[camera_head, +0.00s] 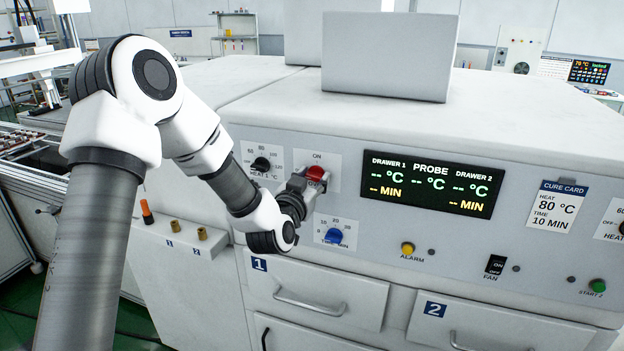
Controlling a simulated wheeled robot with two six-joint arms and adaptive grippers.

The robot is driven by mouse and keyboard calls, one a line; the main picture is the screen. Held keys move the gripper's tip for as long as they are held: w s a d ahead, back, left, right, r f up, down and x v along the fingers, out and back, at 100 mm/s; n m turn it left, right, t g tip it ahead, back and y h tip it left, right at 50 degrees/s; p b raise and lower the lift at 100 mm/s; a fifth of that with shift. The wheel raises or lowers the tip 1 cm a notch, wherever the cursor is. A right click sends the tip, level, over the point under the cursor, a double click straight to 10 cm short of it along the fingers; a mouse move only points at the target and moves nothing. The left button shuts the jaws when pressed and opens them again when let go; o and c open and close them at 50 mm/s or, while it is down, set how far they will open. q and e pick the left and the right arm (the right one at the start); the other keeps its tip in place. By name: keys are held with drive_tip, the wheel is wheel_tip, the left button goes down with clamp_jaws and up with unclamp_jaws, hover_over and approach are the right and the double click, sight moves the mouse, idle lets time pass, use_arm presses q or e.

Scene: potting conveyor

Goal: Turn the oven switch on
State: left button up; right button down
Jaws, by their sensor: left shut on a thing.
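The red oven switch (316,173) sits on a white plate marked ON, on the sloped front panel of the oven (390,235). My left gripper (306,180) is at the switch, with its fingers shut on the red knob from the lower left. The fingers and wrist cover the lower part of the switch plate, so any lower label is hidden. The display (428,183) is lit and shows dashes for Drawer 1, Probe and Drawer 2. My right gripper is not in view.
A black heat dial (261,164) is left of the switch and a blue timer dial (334,236) is below it. A yellow alarm button (407,248), black fan switch (495,265) and green start button (597,286) are to the right. Drawers 1 (345,290) and 2 (500,325) are closed.

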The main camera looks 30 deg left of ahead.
use_arm(q)
drive_tip(key=m, duration=0.4)
drive_tip(key=shift+d+f, duration=0.1)
drive_tip(key=m, duration=0.4)
drive_tip(key=shift+m, duration=0.3)
drive_tip(key=m, duration=0.3)
drive_tip(key=shift+d+m, duration=0.1)
drive_tip(key=shift+m, duration=0.2)
drive_tip(key=shift+f+m+p, duration=0.15)
drive_tip(key=shift+m+p, duration=0.35)
drive_tip(key=shift+m, duration=1.7)
drive_tip(key=o, duration=1.1)
drive_tip(key=shift+w, duration=0.1)
drive_tip(key=shift+o, duration=0.2)
